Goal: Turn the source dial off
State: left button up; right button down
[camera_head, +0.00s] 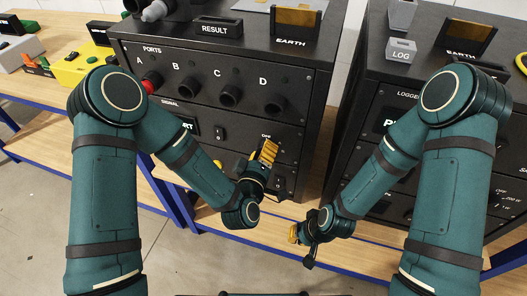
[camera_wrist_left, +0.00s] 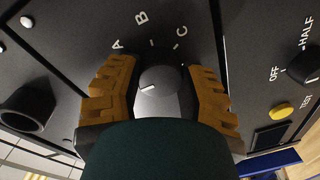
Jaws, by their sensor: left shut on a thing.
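In the left wrist view, a grey dial (camera_wrist_left: 160,92) with a white pointer line sits on a black panel, with the letters A, B and C in an arc around it. The white line points left and slightly down. No source label shows, and the gripper hides the panel below the dial. My left gripper (camera_wrist_left: 158,82) is shut on this dial, one orange finger on each side. In the head view my left gripper (camera_head: 263,162) is at the lower right of the left rack (camera_head: 230,125), covering the dial. My right gripper (camera_head: 300,236) hangs low in front of the gap between racks; its jaws are unclear.
Beside the held dial are another dial (camera_wrist_left: 303,68) marked OFF and HALF, a yellow button (camera_wrist_left: 281,111) and a black switch (camera_wrist_left: 268,138). A round socket (camera_wrist_left: 28,108) is at left. A second rack (camera_head: 370,90) stands at right; a narrow gap separates the racks.

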pick_arm(q)
jog(key=shift+d, duration=0.1)
jog(key=o, duration=1.3)
jog(key=shift+c, duration=0.2)
